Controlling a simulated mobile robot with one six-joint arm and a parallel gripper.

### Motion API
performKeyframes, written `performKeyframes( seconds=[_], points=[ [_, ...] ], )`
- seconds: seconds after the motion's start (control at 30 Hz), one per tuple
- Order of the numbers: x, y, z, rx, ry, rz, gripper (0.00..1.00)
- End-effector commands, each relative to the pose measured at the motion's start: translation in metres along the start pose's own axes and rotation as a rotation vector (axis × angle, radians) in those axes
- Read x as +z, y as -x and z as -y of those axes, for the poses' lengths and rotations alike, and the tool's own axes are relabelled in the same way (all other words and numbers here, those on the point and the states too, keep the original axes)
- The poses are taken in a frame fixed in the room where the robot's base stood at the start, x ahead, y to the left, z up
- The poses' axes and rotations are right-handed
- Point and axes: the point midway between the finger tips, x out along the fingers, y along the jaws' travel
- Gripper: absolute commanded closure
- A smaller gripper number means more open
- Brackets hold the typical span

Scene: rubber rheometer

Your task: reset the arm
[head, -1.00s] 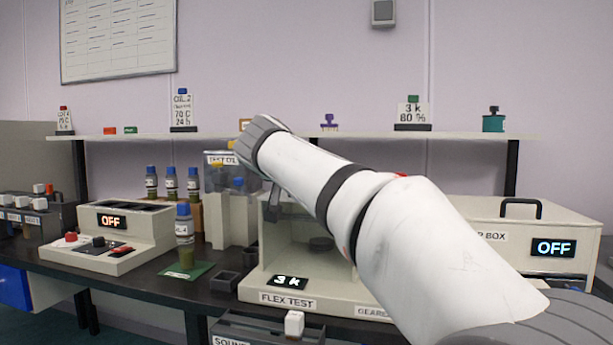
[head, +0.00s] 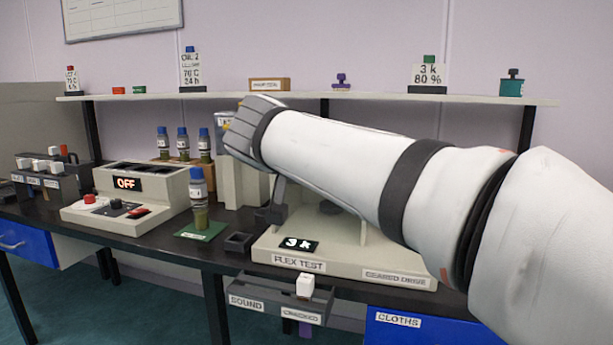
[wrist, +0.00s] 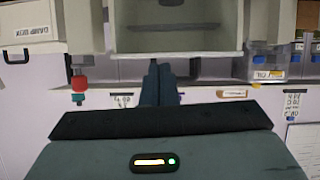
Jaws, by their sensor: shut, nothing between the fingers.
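My arm reaches across the head view from the lower right, its white links covering part of the flex tester. My gripper (wrist: 159,84) is shut and empty in the wrist view, its two dark fingers together. In the head view the dark gripper (head: 270,213) hangs below the wrist, at the left front of the flex tester (head: 345,262). I cannot tell from there whether it touches anything. The wrist view is upside down and shows a pale open-fronted chamber (wrist: 180,42) beyond the fingers.
A bottle (head: 198,195) stands on a green mat (head: 187,232) left of the gripper. A small dark tray (head: 238,243) is close by. The heater unit reading OFF (head: 128,183) is further left. A shelf (head: 225,95) with signs runs behind. Air above the shelf is free.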

Motion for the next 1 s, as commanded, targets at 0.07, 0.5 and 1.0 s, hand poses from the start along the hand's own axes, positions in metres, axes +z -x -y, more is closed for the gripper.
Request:
performKeyframes(
  seconds=[0.07,0.5,1.0],
  points=[
    [-0.011,0.005,-0.024,0.020,0.046,0.077,1.00],
    [0.036,0.042,-0.132,-0.015,0.243,0.543,1.00],
    [0.083,0.134,-0.194,-0.212,0.233,0.877,1.00]
  ],
)
